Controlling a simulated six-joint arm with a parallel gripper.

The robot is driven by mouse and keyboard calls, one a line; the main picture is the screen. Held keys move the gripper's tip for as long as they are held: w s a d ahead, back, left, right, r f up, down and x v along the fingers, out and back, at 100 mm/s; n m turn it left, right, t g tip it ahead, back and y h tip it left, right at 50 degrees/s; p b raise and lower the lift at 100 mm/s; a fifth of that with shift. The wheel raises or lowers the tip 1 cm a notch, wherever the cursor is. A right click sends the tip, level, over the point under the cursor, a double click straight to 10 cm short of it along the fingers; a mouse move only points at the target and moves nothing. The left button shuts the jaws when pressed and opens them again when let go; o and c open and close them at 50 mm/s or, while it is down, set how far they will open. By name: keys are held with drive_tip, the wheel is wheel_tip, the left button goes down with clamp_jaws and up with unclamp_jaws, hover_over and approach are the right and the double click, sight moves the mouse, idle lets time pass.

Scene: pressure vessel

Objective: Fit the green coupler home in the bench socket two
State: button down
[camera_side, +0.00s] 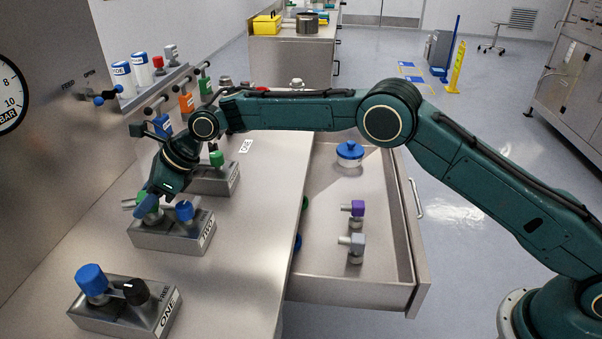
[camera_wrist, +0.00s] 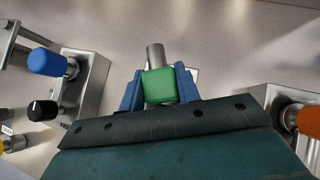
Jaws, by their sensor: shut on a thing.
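The green coupler (camera_wrist: 159,86) is between the blue jaws of my gripper (camera_wrist: 160,90) in the wrist view, with a grey metal stub pointing away from the jaws. In the side view my gripper (camera_side: 147,208) points down at the left part of the middle metal bench block (camera_side: 172,238), and the green coupler (camera_side: 152,214) shows at the jaws.
A blue knob (camera_side: 185,211) stands on the same block, right of my gripper. Block ONE (camera_side: 125,310) is in front and another block (camera_side: 215,180) behind. A wall rack is at left.

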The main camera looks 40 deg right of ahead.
drive_tip(key=c, duration=1)
unclamp_jaws()
drive_tip(key=shift+f, duration=0.1)
drive_tip(key=shift+d+r, duration=0.25)
drive_tip(key=shift+r, duration=0.2)
drive_tip(key=v, duration=1.1)
drive_tip(key=shift+s+d, duration=0.1)
drive_tip(key=shift+d, duration=0.05)
drive_tip(key=shift+r, duration=0.1)
